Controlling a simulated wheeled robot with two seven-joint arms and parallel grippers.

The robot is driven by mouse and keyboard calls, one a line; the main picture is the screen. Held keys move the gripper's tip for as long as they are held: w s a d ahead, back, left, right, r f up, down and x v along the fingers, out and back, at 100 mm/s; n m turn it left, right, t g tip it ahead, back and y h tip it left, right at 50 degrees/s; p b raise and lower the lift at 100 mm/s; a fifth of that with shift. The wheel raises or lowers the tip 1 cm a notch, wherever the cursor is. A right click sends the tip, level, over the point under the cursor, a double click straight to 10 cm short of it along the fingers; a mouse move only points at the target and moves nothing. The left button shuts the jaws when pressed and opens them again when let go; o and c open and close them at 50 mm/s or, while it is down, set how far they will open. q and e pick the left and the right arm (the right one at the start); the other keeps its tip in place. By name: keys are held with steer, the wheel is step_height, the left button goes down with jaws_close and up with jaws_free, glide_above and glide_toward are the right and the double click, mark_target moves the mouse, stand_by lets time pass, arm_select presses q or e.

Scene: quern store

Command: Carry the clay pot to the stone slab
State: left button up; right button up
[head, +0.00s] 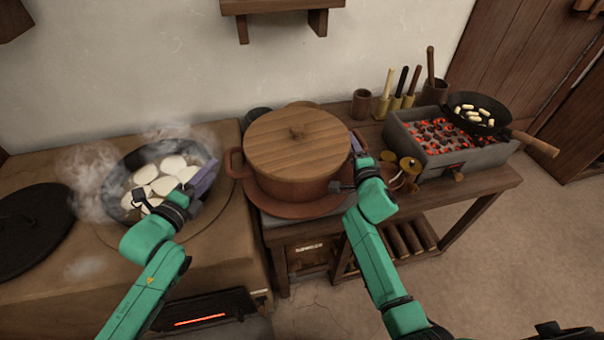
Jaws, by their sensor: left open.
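The clay pot (282,185) is reddish-brown with a round wooden lid (296,142) and stands on the wooden table at the centre. A wide reddish rim or dish shows around its foot. Under that, a grey slab edge (276,221) shows; most of it is hidden. The pot's left handle is in view. My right gripper (347,166) is at the pot's right side, its fingers apart, and covers the right handle. I cannot tell whether it touches. My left gripper (172,189) is open over the steaming pan, to the left of the pot.
The dark pan (118,187) holds white pieces on the clay stove. A black round plate (30,228) lies left. On the right stand a glowing charcoal brazier (440,137), a frying pan (480,121) and small brass pieces (410,165). Wooden-handled tools stand behind.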

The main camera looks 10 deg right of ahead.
arm_select(q)
steer(key=v, duration=0.4)
steer(key=shift+s, duration=0.1)
arm_select(e)
steer(key=s+r, duration=0.1)
steer(key=s, duration=1.1)
steer(key=shift+r, duration=0.2)
